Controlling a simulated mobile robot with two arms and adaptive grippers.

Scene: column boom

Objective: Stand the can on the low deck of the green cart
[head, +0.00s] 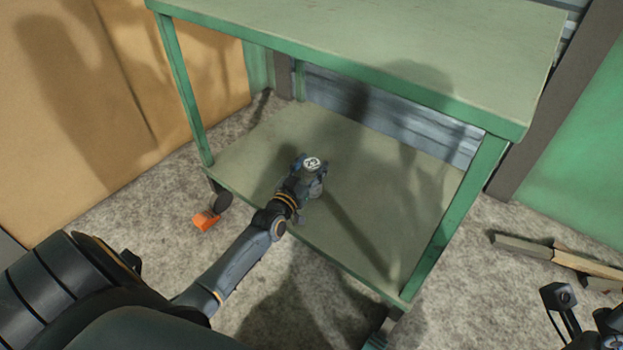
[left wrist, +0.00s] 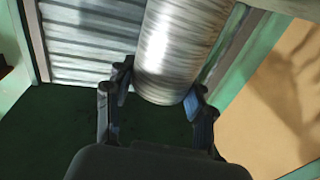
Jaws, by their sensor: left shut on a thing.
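The can (head: 312,163) shows its pale round top in the head view, held upright or nearly so over the low deck (head: 390,200) of the green cart (head: 440,235). In the left wrist view the can (left wrist: 180,50) is a ribbed silver cylinder. My left gripper (head: 312,184) is shut on it, with one finger on each side (left wrist: 160,88). I cannot tell whether the can's base touches the deck. My right gripper (head: 580,318) shows only in part at the lower right, away from the cart; its jaws are unclear.
The cart's upper shelf (head: 370,40) overhangs the low deck, with green legs at its corners. The deck around the can is bare. An orange piece (head: 205,220) is by a caster at the left. Wooden pieces (head: 560,258) lie on the floor at right.

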